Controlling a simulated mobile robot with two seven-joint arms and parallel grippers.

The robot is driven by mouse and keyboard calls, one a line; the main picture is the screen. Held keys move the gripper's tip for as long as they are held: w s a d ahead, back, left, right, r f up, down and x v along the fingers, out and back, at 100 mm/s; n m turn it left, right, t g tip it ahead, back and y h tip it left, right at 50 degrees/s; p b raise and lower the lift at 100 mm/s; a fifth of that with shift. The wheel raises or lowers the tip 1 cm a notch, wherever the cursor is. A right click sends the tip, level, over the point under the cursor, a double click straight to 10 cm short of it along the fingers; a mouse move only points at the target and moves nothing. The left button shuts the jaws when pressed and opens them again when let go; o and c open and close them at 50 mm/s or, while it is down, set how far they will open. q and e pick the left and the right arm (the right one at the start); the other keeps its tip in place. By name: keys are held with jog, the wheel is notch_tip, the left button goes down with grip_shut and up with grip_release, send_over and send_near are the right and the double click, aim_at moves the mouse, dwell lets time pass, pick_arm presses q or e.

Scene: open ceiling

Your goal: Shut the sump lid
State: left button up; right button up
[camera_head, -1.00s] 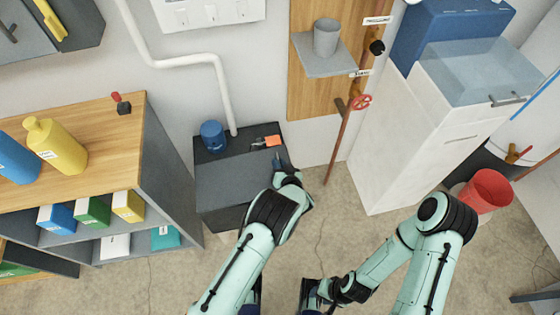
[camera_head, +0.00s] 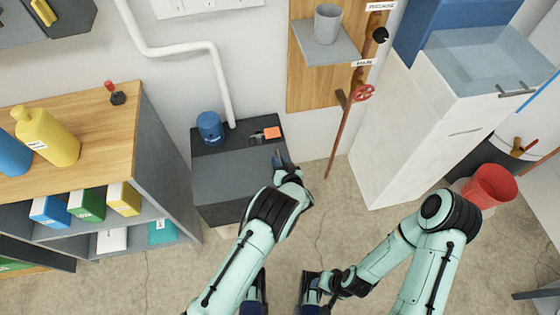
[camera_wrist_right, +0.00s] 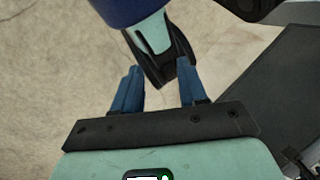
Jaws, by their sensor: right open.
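The sump is a dark grey box (camera_head: 225,205) against the wall, with a blue cylinder (camera_head: 210,129) at its back and a white pipe (camera_head: 224,95) above. Its grey lid (camera_head: 232,169) looks nearly flat over the front part of the top; I cannot tell whether a gap is left. My left gripper (camera_head: 280,158) is at the box's right edge, beside the lid; its fingers are too small to read, and contact is unclear. My right gripper (camera_head: 309,298) is low in the head view, away from the box. The right wrist view shows its blue fingers (camera_wrist_right: 155,88) apart and empty.
An orange block (camera_head: 272,133) sits on the box's back strip. A shelf unit (camera_head: 135,125) with bottles and cartons stands close to the left. A red bucket (camera_head: 492,184) is farther right.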

pick_arm(q)
jog(key=shift+s+d+r, duration=0.15)
jog(key=shift+s, duration=0.05)
jog(key=p+v, duration=0.2)
jog(key=v, duration=1)
jog(key=shift+s, duration=0.45)
pick_arm(e)
jog(key=shift+s+a+r+g, duration=0.1)
jog(key=shift+s+r+g, duration=0.05)
jog(key=shift+s+r, duration=0.3)
jog(key=shift+s+a+r+g, duration=0.15)
jog(key=shift+s+r, duration=0.1)
jog(key=shift+r, duration=0.3)
jog(key=shift+d, duration=0.1)
